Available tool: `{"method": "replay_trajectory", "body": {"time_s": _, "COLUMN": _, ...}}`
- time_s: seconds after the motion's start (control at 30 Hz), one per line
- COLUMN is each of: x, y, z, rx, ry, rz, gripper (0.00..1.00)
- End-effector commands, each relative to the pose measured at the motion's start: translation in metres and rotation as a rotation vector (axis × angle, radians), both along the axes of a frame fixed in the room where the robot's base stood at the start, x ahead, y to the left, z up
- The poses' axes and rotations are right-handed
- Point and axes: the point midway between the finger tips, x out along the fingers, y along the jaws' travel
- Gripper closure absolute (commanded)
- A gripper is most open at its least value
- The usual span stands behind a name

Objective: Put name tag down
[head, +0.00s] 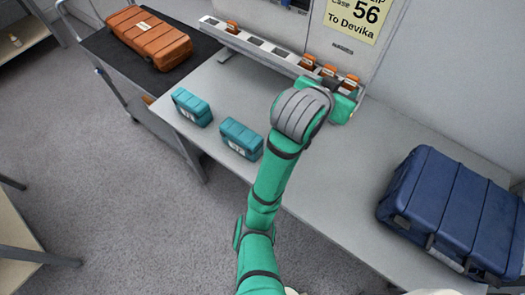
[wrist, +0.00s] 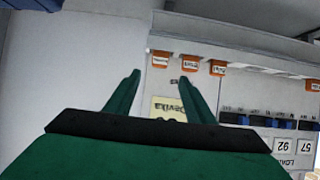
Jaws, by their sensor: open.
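Several orange name tags with white labels stand along a pale slotted rail (head: 272,59) at the back of the bench. In the head view, one tag (head: 231,27) is at the rail's left part and others (head: 308,61) cluster at its right end. In the head view my gripper (head: 341,105) is beside the rail's right end, partly hidden by my wrist. The tags' lettering is too small to read surely.
Two teal cases (head: 191,107) (head: 241,139) stand on the grey bench's front left. A blue case (head: 455,212) lies at the right. An orange case (head: 149,38) lies on a black surface at the left. A yellow "To Devika" sign (head: 357,16) hangs behind.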

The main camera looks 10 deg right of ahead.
Motion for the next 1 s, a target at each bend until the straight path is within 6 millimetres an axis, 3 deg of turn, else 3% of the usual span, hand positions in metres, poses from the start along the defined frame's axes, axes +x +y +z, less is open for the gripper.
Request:
{"method": "replay_trajectory", "body": {"time_s": 0.17, "x": 0.001, "y": 0.002, "z": -0.016, "rx": -0.051, "ry": 0.019, "rz": 0.028, "gripper": 0.51}}
{"method": "replay_trajectory", "body": {"time_s": 0.47, "x": 0.003, "y": 0.029, "z": -0.081, "rx": -0.244, "ry": 0.059, "rz": 0.193, "gripper": 0.51}}
{"method": "replay_trajectory", "body": {"time_s": 0.77, "x": -0.016, "y": 0.079, "z": -0.15, "rx": -0.361, "ry": 0.057, "rz": 0.401, "gripper": 0.51}}
{"method": "replay_trajectory", "body": {"time_s": 1.0, "x": -0.052, "y": 0.13, "z": -0.2, "rx": -0.39, "ry": 0.027, "rz": 0.566, "gripper": 0.51}}
